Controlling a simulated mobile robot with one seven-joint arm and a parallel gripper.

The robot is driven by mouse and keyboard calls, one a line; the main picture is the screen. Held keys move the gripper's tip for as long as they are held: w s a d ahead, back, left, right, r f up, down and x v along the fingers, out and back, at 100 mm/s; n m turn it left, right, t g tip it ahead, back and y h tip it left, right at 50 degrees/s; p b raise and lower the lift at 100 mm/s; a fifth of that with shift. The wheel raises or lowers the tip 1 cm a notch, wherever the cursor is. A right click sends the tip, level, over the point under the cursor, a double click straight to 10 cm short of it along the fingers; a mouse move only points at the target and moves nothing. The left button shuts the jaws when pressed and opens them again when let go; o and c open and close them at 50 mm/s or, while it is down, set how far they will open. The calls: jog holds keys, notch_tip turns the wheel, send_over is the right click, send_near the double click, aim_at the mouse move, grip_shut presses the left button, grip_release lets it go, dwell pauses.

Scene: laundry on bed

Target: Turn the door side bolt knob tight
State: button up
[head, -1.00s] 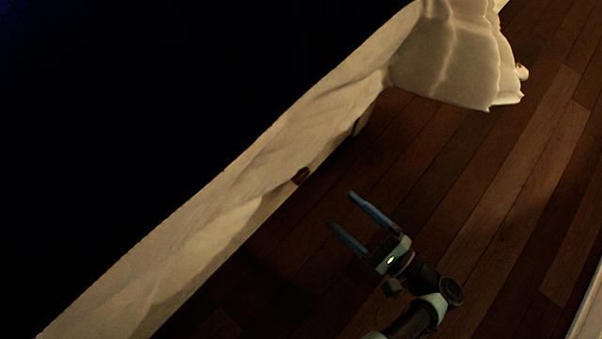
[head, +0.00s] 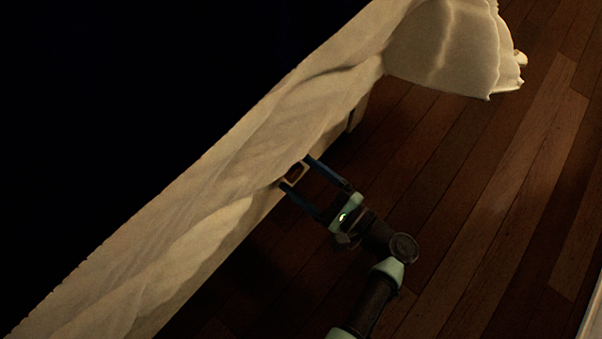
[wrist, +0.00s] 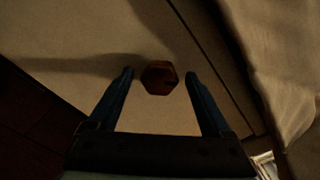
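The bolt knob is a small reddish-brown hexagonal piece (wrist: 159,77) on a pale side panel (wrist: 70,45). In the head view the knob (head: 295,172) shows at the lower edge of the draped white cloth. My gripper (head: 297,172) is open, with its two blue fingers reaching to the panel on either side of the knob. In the wrist view the knob lies between the fingertips of my gripper (wrist: 158,76), with a gap on both sides. I cannot tell whether the fingertips touch the panel.
White cloth (head: 250,145) hangs over the bed side along the panel, and a bunched part (head: 450,50) hangs at the upper right. A dark wooden floor (head: 480,200) lies clear to the right. The upper left of the head view is black.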

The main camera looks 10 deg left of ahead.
grip_shut()
jog(key=shift+r+m+p, duration=0.1)
jog(key=shift+m+p, duration=0.2)
jog(key=shift+p, duration=0.05)
